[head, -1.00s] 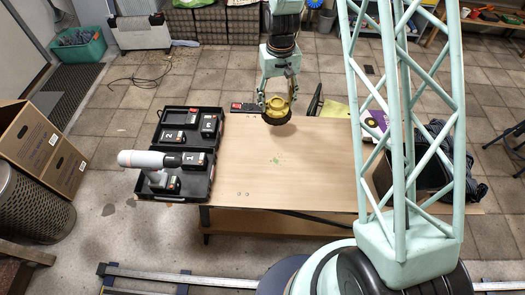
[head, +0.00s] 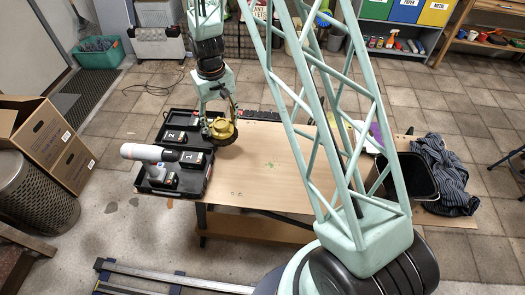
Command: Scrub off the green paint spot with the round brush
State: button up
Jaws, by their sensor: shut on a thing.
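The green paint spot (head: 269,165) is a small speckled patch on the wooden tabletop (head: 245,185). My gripper (head: 218,122) is shut on the round brush (head: 223,130), which has a yellow body and a dark bristle rim below. The brush is at the back left of the tabletop, behind and to the left of the green spot, apart from it. Whether the bristles touch the wood cannot be told from this view.
An open black case (head: 197,182) with numbered battery packs lies at the table's left, close to the brush. A grey-white power tool (head: 150,153) rests on it. A black bin (head: 412,178) and dark cloth (head: 445,170) are at the right.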

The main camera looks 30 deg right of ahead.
jog(key=shift+a, duration=0.55)
jog(key=shift+s+d, duration=0.1)
jog(key=s+d+m+b, duration=0.3)
jog(key=s+d, duration=0.3)
jog(key=s, duration=0.3)
jog(key=s+d+m+b, duration=0.3)
jog(key=s+d+m, duration=0.1)
jog(key=s, duration=0.6)
jog(key=shift+d+f, duration=0.15)
jog(key=shift+d, duration=0.75)
jog(key=shift+f, duration=0.15)
